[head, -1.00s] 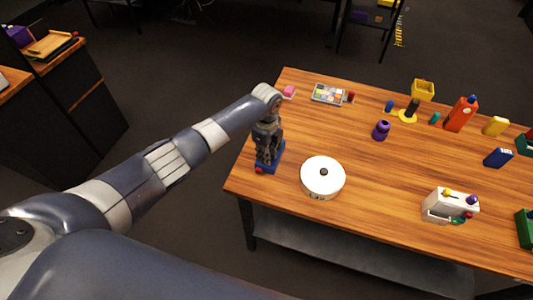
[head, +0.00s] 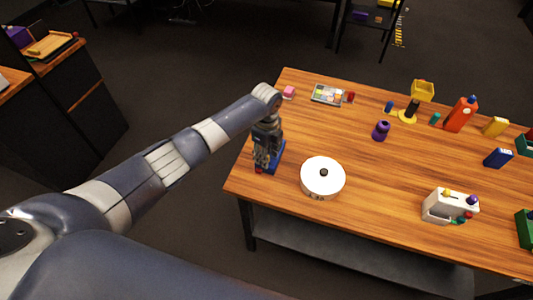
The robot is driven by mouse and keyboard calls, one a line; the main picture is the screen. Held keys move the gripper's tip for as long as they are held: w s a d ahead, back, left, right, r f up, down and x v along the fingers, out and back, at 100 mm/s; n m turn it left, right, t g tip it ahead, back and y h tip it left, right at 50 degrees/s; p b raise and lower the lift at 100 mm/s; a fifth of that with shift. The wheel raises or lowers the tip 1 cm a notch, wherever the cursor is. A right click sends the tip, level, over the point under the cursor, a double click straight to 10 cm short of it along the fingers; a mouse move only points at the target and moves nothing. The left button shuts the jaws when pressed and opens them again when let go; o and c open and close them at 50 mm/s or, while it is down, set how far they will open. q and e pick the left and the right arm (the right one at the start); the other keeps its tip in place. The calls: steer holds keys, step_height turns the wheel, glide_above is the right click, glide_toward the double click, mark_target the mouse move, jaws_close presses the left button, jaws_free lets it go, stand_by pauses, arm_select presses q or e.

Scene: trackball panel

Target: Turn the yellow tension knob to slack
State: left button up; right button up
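My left gripper (head: 265,163) points down at a small blue box (head: 279,156) near the left edge of the wooden table and covers much of its top. A red part shows at the box's near left corner, partly behind the fingers. I cannot tell whether the fingers are open or shut, or whether they touch anything. No yellow knob shows on the blue box; the gripper may hide one. A small yellow knob (head: 447,192) shows on top of a white device (head: 437,207) at the right, far from the gripper. My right gripper is not in view.
A round white drum (head: 322,178) with a dark centre knob stands just right of the blue box. A pink block (head: 289,92) and a tray of coloured squares (head: 327,95) lie behind. The wooden table (head: 370,215) is clear between the drum and the white device.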

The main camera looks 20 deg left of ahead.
arm_select(q)
step_height(320, 180, up, 12)
stand_by(0.4)
steer(key=shift+f, duration=0.1)
